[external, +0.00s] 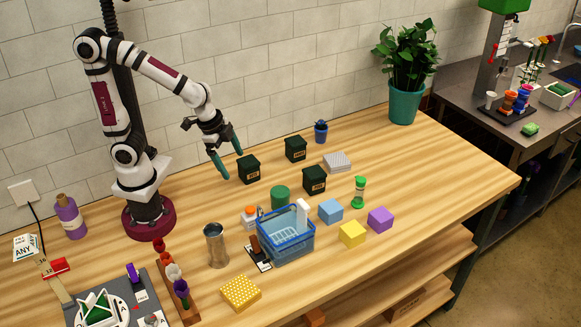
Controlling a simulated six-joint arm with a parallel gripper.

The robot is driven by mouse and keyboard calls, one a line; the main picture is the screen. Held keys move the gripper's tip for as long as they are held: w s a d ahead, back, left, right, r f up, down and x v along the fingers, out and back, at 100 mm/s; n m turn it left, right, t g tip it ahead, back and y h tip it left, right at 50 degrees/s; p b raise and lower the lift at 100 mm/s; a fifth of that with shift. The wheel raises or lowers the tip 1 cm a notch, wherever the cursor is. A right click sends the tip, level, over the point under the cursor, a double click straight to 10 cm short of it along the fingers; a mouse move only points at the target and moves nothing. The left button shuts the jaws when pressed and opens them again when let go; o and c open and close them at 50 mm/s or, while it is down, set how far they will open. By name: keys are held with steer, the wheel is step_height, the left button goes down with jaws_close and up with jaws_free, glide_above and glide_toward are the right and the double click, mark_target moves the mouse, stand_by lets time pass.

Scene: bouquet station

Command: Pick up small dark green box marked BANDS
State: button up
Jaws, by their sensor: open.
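Several small things share the bench, among them three small dark green boxes with pale labels: one left (249,170), one at the back (295,149) and one in front right (314,180). The lettering is too small to read, so I cannot tell which is marked BANDS. My gripper (231,165) is open and empty, its teal fingers pointing down, just left of the left box in the picture. It appears apart from that box. No box is visibly held.
A blue basket (286,249), a green cylinder (280,196) and blue (331,211), yellow (352,234) and purple (380,219) cubes stand in front. A grey-white block (337,162) and a small blue pot (321,135) are behind.

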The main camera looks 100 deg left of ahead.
steer(key=w+a+f+n+t+y, duration=0.1)
steer(key=w+a+f+n+t, duration=0.15)
steer(key=w+a, duration=0.6)
steer(key=n+t+y, duration=0.3)
steer(key=n, duration=0.1)
glide_toward(302, 146)
steer(key=w+d+r, duration=0.2)
steer(key=w+d, duration=0.1)
steer(key=w, duration=0.3)
steer(key=a+f+n+y, duration=0.1)
steer(key=a, duration=0.2)
steer(key=s+a+f+n+t+y, duration=0.1)
steer(key=a, duration=0.2)
steer(key=s+a+f+n+y, duration=0.1)
steer(key=a, duration=0.2)
steer(key=shift+s+a+f+n+t, duration=0.15)
steer(key=shift+s+f+n+t, duration=0.1)
steer(key=shift+f+t, duration=0.1)
step_height(302, 146, down, 6)
steer(key=shift+a+r, duration=0.1)
steer(key=x, duration=0.2)
steer(key=shift+w+f, duration=0.15)
steer(key=shift+f, duration=0.25)
steer(key=shift+w+a+f, duration=0.1)
steer(key=shift+w+a, duration=0.15)
steer(key=shift+a, duration=0.05)
steer(key=c, duration=1.3)
steer(key=shift+c, duration=0.2)
